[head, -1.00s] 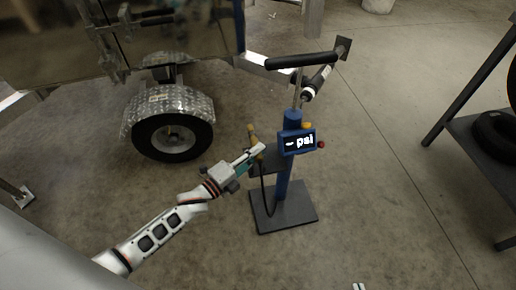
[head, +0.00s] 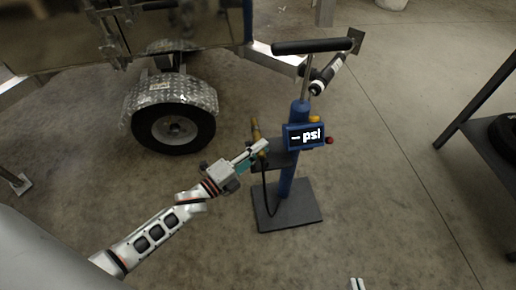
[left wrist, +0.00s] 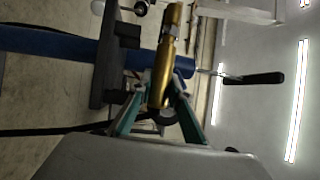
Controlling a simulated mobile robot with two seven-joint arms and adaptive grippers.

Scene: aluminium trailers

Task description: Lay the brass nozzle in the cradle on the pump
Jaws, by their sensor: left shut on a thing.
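My left gripper (head: 258,152) is shut on the brass nozzle (head: 255,130), which stands roughly upright in the head view. In the left wrist view the nozzle (left wrist: 165,70) sits between the fingers (left wrist: 155,110). The blue pump (head: 297,130) stands on a dark base plate, just right of the gripper. A dark bracket (head: 283,158) sticks out left from its column, close to the gripper; I cannot make out the cradle's shape or whether the nozzle touches it. A black hose hangs beside the column. Two pale tips, apparently my right gripper (head: 358,284), show at the bottom edge.
A trailer with a wheel (head: 173,130) under a metal fender (head: 165,92) stands at the left back. The pump has a black handle (head: 313,46) on top and a psi display (head: 305,136). A dark shelf (head: 480,140) stands at right. The floor in front is clear.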

